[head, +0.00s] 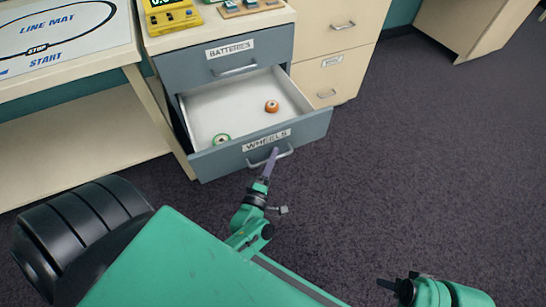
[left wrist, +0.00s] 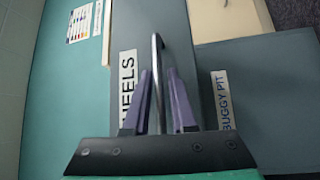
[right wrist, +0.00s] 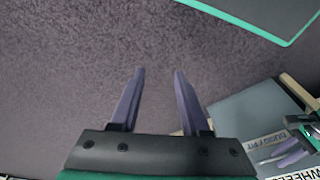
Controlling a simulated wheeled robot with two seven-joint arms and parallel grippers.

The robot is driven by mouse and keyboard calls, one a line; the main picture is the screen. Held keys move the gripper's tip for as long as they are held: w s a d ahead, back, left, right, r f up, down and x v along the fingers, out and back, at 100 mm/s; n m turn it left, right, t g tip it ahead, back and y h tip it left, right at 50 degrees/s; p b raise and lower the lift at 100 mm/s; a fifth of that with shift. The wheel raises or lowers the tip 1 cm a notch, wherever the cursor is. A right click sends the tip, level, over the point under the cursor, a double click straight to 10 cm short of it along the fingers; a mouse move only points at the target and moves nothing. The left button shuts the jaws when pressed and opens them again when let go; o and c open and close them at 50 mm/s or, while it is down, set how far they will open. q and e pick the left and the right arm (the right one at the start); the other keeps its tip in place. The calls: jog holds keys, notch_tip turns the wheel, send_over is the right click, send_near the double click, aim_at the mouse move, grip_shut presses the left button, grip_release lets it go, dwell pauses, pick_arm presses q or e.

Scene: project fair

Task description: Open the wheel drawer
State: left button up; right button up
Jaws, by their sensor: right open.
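The wheel drawer (head: 200,165), grey-blue and labelled WHEELS, stands well open below the closed BATTERIES drawer. My left gripper (head: 273,156) is at the drawer's metal handle (head: 284,154).
A table with a line mat (head: 60,30) stands left of the drawer unit. A yellow meter (head: 172,14) sits on top of the unit. A beige cabinet (head: 335,50) stands to the right. A BUGGY PIT label (left wrist: 224,100) shows in the left wrist view. Dark carpet (head: 430,150) is clear at right.

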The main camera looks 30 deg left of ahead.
pick_arm(q)
jog(key=p+v, duration=0.1)
jog(key=v, duration=1.3)
jog(key=shift+s, duration=0.25)
pick_arm(e)
jog(key=shift+w+d+f, duration=0.2)
jog(key=shift+d+f, duration=0.05)
jog(key=shift+f, duration=0.35)
jog(key=shift+s, duration=0.1)
